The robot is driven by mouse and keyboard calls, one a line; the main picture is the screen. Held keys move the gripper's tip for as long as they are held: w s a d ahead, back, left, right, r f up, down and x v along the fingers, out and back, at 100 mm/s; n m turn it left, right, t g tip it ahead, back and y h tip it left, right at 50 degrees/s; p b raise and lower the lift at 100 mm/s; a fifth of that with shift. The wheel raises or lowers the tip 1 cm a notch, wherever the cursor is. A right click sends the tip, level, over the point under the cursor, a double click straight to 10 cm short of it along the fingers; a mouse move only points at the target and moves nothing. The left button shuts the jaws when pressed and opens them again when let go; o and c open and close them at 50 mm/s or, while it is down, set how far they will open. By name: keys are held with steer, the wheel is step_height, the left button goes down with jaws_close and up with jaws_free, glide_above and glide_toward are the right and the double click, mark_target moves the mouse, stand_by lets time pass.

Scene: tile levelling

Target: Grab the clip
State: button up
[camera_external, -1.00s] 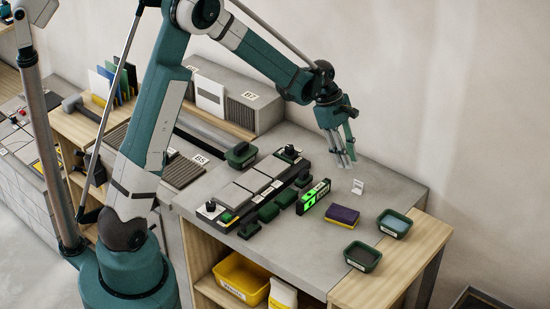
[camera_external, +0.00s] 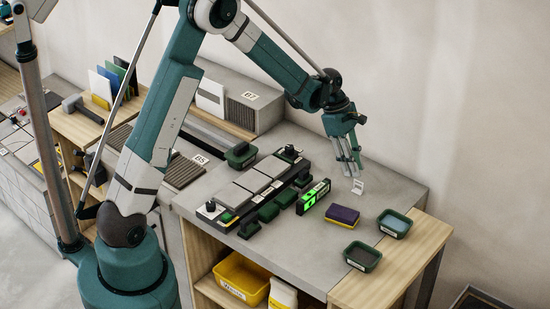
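The clip (camera_external: 358,187) is a small white piece standing on the grey worktop, right of the purple and yellow sponge. My gripper (camera_external: 350,174) points down just above and to the left of the clip, very close to it in the picture. Its fingers look spread apart with nothing between them. Whether a fingertip touches the clip cannot be told from this view.
A purple and yellow sponge (camera_external: 342,215) and a level with a green display (camera_external: 313,197) lie left of the clip. Two green trays, one with bluish content (camera_external: 394,224) and one dark (camera_external: 362,257), stand to the right and front. Grey tiles (camera_external: 235,198) sit at left.

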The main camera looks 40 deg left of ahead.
mark_target(359, 182)
steer(key=shift+d+f, duration=0.2)
steer(key=shift+f, duration=0.3)
steer(key=shift+f, duration=0.1)
steer(key=shift+x, duration=2.5)
steer(key=shift+a, duration=0.1)
jaws_close()
